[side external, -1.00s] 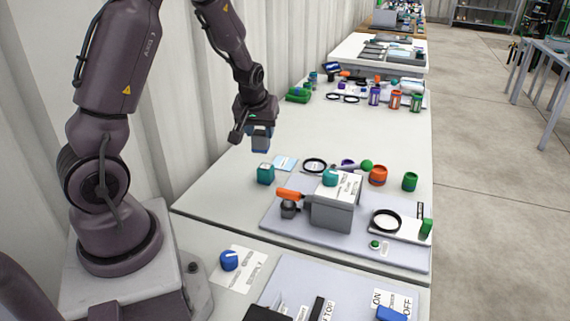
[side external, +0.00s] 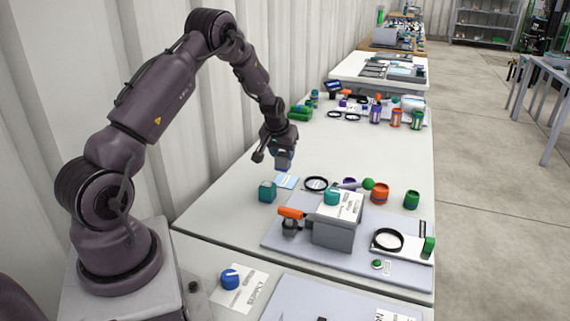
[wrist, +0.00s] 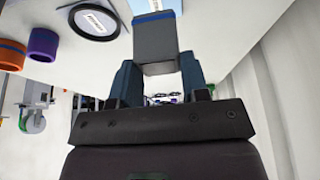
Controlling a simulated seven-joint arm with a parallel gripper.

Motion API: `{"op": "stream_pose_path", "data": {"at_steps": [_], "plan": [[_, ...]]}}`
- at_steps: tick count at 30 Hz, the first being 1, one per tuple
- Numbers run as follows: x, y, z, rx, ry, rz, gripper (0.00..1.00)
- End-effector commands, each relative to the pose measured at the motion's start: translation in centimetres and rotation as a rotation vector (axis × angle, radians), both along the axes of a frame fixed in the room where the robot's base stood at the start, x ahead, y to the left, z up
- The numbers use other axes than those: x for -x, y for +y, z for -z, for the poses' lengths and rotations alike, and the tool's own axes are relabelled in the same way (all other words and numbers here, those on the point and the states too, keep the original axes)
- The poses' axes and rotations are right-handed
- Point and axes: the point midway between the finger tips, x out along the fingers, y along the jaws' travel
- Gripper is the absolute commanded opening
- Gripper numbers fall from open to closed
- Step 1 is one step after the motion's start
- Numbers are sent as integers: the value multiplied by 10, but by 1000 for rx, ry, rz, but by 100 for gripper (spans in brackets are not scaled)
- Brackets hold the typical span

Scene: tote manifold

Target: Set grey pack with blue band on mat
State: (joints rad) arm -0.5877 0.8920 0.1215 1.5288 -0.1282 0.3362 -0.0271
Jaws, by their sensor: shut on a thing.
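My gripper (side external: 279,143) is shut on the grey pack with the blue band (side external: 283,161). In the side view it holds the pack just above the light blue mat (side external: 287,182) in the picture; the exact height is hard to tell. In the wrist view the grey pack (wrist: 155,47) sits between both fingers, with its blue band near the far end. Part of the light blue mat (wrist: 147,5) shows beyond the pack, and the pack hides some of it.
A grey box with an orange handle (side external: 335,225) stands in front.

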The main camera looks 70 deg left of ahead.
Motion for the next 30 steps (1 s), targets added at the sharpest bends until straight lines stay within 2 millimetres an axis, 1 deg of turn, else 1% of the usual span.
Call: {"op": "stream_pose_path", "data": {"at_steps": [1,7,10,13,26,27,29,30], "plan": [[-4,3,6,0,0,0,17],[-12,10,19,0,0,-1,17],[-12,10,34,3,3,-1,17],[-12,10,46,2,1,-1,17],[-12,10,52,0,0,-1,17],[-12,10,52,0,0,0,49],[-12,10,52,1,1,0,62],[-12,10,52,1,0,-1,67]]}}
